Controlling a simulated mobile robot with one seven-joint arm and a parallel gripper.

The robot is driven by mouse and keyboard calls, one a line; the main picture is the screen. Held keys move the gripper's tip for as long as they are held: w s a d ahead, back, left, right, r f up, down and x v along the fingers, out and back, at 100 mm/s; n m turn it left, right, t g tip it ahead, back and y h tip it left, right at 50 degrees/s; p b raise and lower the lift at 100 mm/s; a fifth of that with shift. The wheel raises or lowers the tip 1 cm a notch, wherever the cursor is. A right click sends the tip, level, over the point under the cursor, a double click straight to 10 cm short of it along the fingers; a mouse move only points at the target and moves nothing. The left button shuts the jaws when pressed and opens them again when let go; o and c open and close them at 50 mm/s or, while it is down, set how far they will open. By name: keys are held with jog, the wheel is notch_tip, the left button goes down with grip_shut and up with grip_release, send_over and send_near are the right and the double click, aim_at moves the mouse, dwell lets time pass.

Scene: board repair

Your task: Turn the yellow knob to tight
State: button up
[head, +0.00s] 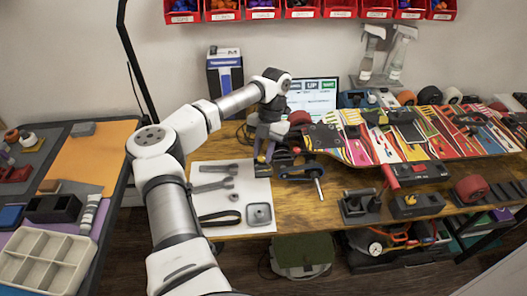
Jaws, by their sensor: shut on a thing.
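My gripper (264,154) points down over the left end of the bench, beside the truck end of a skateboard. A small yellow patch (261,159) shows at its fingertips; this looks like the yellow knob, and the fingers are shut on it. Most of the knob and what it is fixed to are hidden by the gripper. The knob's turn position cannot be read at this size. A dark clamp-like holder (297,170) with a blue part and a silver handle (319,189) stands just right of the gripper, near the board (355,150).
A white sheet (258,187) with wrenches, a black loop and a square grey part lies left of and below the gripper. Dark tool holders (358,207) stand along the front edge. A monitor (313,95) and a blue-white box (225,72) stand behind.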

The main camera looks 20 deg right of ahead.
dwell(0.4)
jog(key=o, duration=1)
jog(key=shift+r, duration=0.1)
jog(key=b+v, duration=0.2)
jog(key=v, duration=1.1)
jog(key=shift+w+r+b, duration=0.1)
jog(key=shift+r+b, duration=0.3)
